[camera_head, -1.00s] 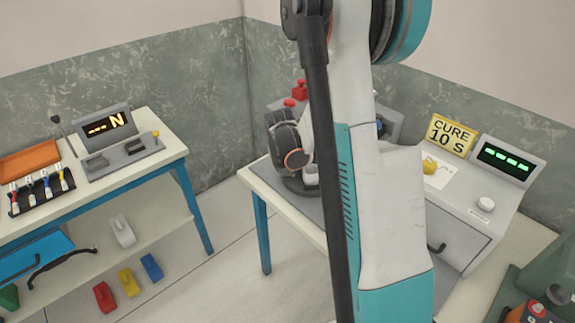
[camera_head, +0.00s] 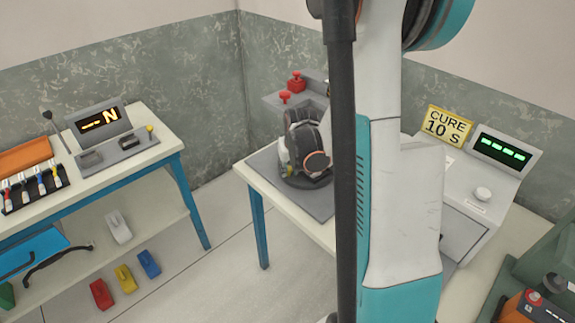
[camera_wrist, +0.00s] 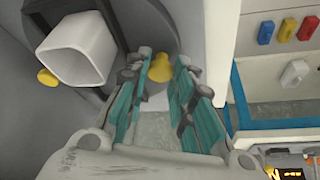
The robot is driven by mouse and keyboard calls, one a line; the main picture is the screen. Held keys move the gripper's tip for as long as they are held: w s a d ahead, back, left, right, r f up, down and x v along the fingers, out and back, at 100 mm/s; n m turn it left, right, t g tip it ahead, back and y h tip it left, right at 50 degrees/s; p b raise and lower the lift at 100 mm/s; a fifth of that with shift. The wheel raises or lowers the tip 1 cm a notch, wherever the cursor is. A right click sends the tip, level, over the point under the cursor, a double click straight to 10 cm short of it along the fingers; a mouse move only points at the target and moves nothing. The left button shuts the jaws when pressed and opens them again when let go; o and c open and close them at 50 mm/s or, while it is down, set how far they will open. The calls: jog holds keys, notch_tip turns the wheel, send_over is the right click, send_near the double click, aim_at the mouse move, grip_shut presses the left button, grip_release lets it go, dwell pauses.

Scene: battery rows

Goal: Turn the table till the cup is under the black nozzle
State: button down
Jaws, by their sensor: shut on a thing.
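A round dark turntable (camera_head: 306,181) sits on a grey mat on the middle table. In the wrist view a white square-mouthed cup (camera_wrist: 76,54) stands on it, left of my fingers. A yellow knob (camera_wrist: 159,68) is between my fingertips, and my gripper (camera_wrist: 161,70) is shut on it. A second yellow knob (camera_wrist: 47,78) shows beside the cup. In the head view my gripper (camera_head: 308,150) is low over the turntable and hides much of it. I cannot make out the black nozzle in either view.
A grey unit with red knobs (camera_head: 296,82) stands behind the turntable. My arm covers part of the table and the console beside the yellow CURE sign (camera_head: 447,126). A left bench (camera_head: 150,165) holds brushes and a display. Floor shows between the tables.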

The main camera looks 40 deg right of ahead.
jog(key=shift+s+n, duration=0.3)
jog(key=shift+n, duration=0.1)
jog(key=shift+s+y, duration=0.1)
jog(key=shift+y, duration=0.2)
jog(key=c, duration=1.4)
grip_release()
jog(key=shift+d, duration=0.1)
jog(key=v, duration=1.2)
jog(key=shift+s, duration=0.2)
jog(key=shift+f, duration=0.1)
